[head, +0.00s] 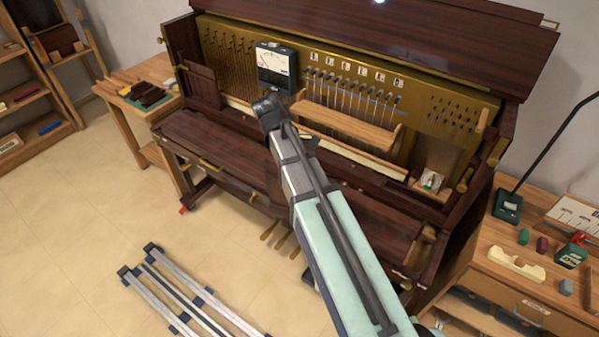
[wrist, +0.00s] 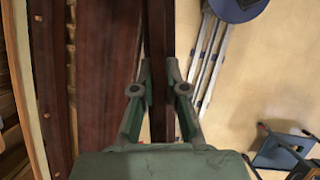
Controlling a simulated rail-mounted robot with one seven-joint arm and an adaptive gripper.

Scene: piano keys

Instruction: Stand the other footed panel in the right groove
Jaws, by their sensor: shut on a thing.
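In the wrist view my gripper (wrist: 160,92) is shut on a dark red-brown wooden panel (wrist: 187,60), seen nearly edge-on and running up the picture between the fingers. Its feet cannot be made out. In the head view my arm crosses the middle of the open upright piano (head: 365,35) and hides the gripper. A smaller dark panel (head: 202,86) stands upright at the left end of the piano's opening.
A black-framed meter (head: 277,68) and a pale wooden rail (head: 345,125) stand at the brass plate. A side table (head: 140,88) is at left, and a cabinet with small tools (head: 516,263) at right. Metal rails (head: 190,295) lie on the floor, which also holds a blue stool (wrist: 283,150).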

